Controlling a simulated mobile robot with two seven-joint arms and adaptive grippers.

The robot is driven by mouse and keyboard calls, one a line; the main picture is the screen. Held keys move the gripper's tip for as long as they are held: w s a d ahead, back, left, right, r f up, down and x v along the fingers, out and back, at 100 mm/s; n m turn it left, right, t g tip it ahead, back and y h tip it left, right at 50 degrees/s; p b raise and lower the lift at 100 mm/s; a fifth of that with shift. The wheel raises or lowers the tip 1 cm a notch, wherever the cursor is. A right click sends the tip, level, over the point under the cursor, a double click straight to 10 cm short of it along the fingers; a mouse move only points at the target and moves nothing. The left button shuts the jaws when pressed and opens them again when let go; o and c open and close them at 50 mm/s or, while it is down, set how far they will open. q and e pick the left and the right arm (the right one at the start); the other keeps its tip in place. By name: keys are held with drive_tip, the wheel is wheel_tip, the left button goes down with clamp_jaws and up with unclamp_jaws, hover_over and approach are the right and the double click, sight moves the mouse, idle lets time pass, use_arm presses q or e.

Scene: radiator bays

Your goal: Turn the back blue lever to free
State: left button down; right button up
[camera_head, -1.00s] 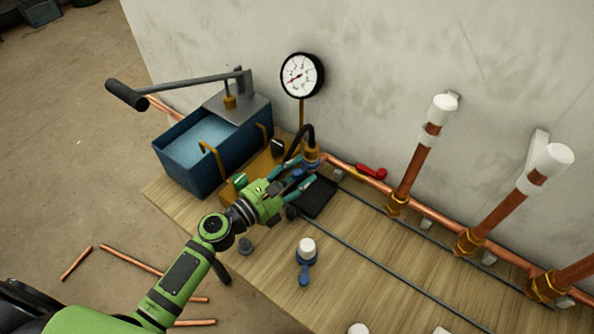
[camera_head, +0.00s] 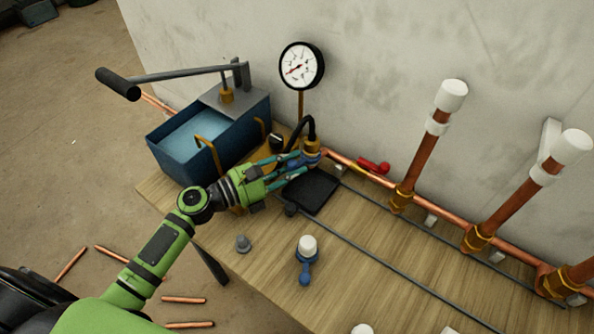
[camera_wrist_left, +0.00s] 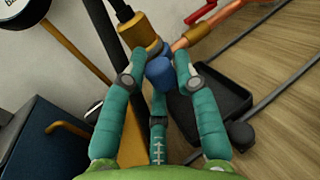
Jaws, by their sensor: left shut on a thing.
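The back blue lever (camera_head: 297,165) is at the brass fitting (camera_head: 311,147) where the black hose meets the copper pipe. My left gripper (camera_head: 300,161) reaches it from the left, and its teal fingers are shut on the lever. In the left wrist view the blue lever (camera_wrist_left: 160,72) shows between the fingertips, just below the brass fitting; part of it is hidden by the fingers. I cannot tell the lever's exact angle. My right gripper is not in view.
A blue pump tank (camera_head: 175,172) with a long handle stands left of the gripper. A pressure gauge (camera_head: 301,66) rises behind. A black tray (camera_head: 315,192) lies close on the right. A red lever (camera_head: 373,166) sits on the copper pipe.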

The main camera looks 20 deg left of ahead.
use_arm(q)
drive_tip(key=shift+d+r, duration=0.1)
drive_tip(key=shift+r, duration=0.4)
drive_tip(key=c, duration=1.1)
unclamp_jaws()
drive_tip(key=shift+d+f, duration=0.1)
drive_tip(key=shift+s+f, duration=0.1)
drive_tip(key=v, duration=1.2)
drive_tip(key=shift+d, duration=0.1)
